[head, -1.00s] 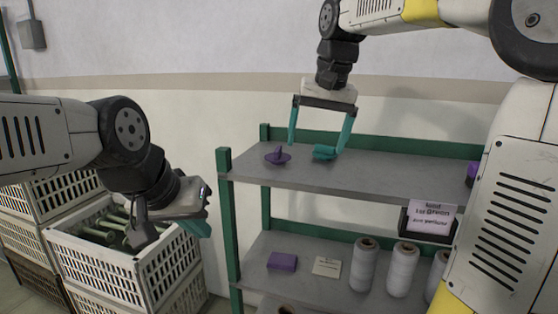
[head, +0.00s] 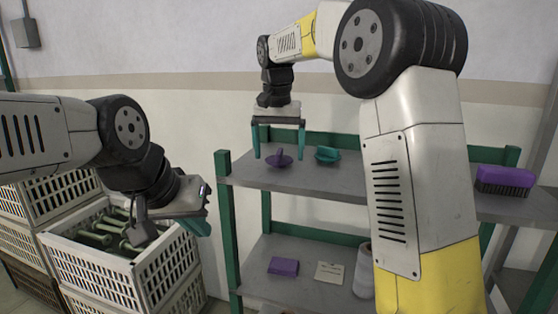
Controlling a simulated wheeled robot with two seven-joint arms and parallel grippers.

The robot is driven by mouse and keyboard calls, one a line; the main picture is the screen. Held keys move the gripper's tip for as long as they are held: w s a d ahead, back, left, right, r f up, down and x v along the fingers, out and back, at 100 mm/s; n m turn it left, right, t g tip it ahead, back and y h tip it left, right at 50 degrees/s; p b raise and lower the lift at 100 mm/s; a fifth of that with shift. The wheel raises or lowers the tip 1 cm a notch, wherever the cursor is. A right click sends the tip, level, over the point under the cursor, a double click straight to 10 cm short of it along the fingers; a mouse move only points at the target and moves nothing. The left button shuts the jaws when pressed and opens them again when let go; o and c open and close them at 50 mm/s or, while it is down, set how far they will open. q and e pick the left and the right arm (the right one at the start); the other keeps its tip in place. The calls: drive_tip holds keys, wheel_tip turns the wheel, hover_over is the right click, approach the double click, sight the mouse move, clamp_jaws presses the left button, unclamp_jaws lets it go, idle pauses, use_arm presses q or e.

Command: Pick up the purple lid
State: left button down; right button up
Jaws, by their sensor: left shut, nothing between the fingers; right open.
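The purple lid (head: 279,160) lies on the upper shelf near its left end, a round disc with a knob standing up. My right gripper (head: 279,155) is open and points down over the lid, with its teal fingers to the left and right of the knob. I cannot tell whether a finger touches it. My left gripper (head: 203,225) is shut and empty, above the right edge of the crate with green pieces.
A teal object (head: 327,155) lies on the shelf (head: 340,183) just right of the lid. A purple brush (head: 504,180) is at the shelf's right end. A white crate (head: 105,267) is at left.

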drive_tip(key=shift+f, duration=0.45)
drive_tip(key=shift+c, duration=0.4)
drive_tip(key=c, duration=1.3)
drive_tip(key=shift+r, duration=0.1)
